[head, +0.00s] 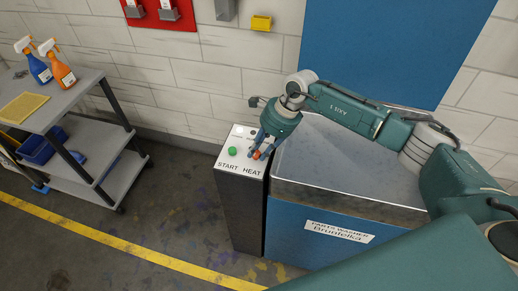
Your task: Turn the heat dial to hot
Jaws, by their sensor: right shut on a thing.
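The control post (245,210) has a white top panel with a green button above the word START and the word HEAT to its right. My right gripper (260,154) points down at the panel, above the word HEAT. It is shut on the heat dial, which its fingers mostly hide. Orange-red shows between and at the fingers. The dial's setting cannot be read from here. My left gripper is not in view.
The blue parts washer (340,237) with its grey metal top stands right of the post. A grey cart (92,96) with orange (63,76) and blue (40,70) spray bottles stands at the left. Bare floor with a yellow line lies between.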

